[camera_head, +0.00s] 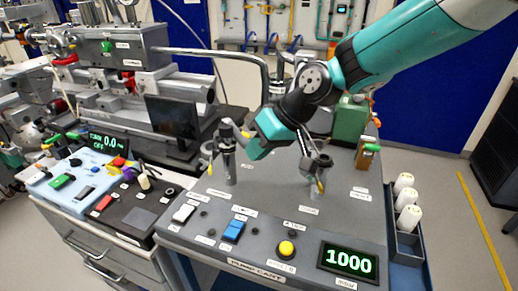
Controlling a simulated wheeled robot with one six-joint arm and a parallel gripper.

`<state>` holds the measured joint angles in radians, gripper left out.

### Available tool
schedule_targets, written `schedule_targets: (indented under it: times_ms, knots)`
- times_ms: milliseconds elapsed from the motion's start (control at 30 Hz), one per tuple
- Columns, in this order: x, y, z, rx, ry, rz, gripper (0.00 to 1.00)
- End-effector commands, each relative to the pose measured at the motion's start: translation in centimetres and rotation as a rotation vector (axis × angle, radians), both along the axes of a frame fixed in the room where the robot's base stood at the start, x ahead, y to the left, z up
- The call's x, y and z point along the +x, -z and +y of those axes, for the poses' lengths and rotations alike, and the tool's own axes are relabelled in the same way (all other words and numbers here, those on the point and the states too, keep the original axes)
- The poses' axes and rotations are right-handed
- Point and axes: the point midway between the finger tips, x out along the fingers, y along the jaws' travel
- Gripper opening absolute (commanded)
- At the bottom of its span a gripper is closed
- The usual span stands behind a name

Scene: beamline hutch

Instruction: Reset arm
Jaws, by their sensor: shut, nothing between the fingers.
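My teal and dark arm reaches in from the upper right over the pump cart (260,208). My gripper (318,166) points down above the cart top, right of the cart's middle. It is shut and empty. A small yellow part shows at its tip, and I cannot tell whether it touches anything there. A grey valve post (229,168) with a yellow handle stands to the left of my wrist. The cart's front panel has a white switch (183,213), a blue switch (233,230), a yellow button (286,249) and a display (348,262) reading 1000.
A green box (349,125) stands at the back right. White cylinders (408,218) sit in a side rack. A control bench (135,212) and dark monitor (172,118) are left. Floor is open at far right.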

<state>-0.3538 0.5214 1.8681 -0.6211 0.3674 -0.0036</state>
Motion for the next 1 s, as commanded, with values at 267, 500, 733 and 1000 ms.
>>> schedule_targets:
  times_ms: [267,500,733,1000]
  knots:
    - [-6.0,-4.6,-4.7,-0.076,0.014,0.013,0.0]
    - [-16.8,-7.1,-11.7,-0.204,0.044,0.059,0.0]
    - [-22.7,-6.6,-15.0,-0.269,0.062,0.091,0.0]
    - [-23.3,-6.4,-15.3,-0.276,0.063,0.097,0.0]
